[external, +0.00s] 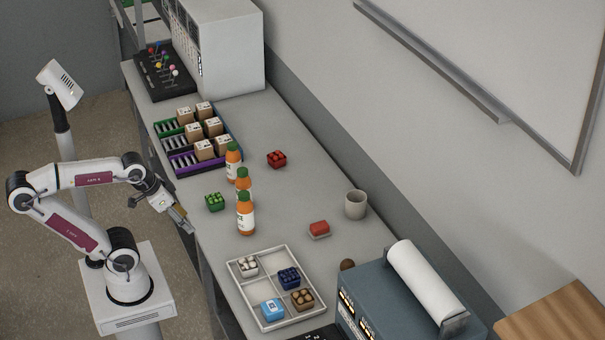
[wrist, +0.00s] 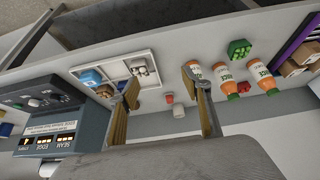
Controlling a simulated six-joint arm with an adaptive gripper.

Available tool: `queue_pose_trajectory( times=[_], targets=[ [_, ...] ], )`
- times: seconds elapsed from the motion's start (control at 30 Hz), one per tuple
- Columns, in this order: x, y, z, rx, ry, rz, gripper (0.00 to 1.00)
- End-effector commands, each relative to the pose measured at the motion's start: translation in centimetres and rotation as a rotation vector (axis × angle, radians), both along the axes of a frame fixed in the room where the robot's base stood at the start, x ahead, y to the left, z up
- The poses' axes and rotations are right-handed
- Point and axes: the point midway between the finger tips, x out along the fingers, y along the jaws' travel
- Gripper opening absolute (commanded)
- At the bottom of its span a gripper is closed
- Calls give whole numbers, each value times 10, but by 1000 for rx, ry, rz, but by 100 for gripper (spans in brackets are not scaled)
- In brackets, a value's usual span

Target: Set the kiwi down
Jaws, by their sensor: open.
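A small brown rounded thing, which looks like the kiwi (external: 347,265), rests on the table beside the blue-grey machine in the external view. I cannot make it out in the wrist view. My gripper (external: 183,218) is at the table's left edge, far from the kiwi, with the tray and bottles nearer to it. In the wrist view my gripper (wrist: 160,84) has its two fingers spread apart, with nothing between them.
A white divided tray (external: 234,272) holds several small packs. Orange bottles (external: 246,216) stand behind it. The blue-grey machine (external: 382,310) fills the near end.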

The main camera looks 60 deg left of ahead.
Motion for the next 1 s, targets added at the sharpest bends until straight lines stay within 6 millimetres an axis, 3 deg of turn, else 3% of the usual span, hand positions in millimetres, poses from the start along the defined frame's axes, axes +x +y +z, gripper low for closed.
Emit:
queue_pose_trajectory(
  times=[0.37,0.53,0.77,1.0],
  targets=[
    [2,1,1,4,-3,0,52],
    [17,8,5,28,-23,8,52],
    [63,26,19,96,-90,22,52],
    [127,43,36,176,-186,15,52]
  ],
)
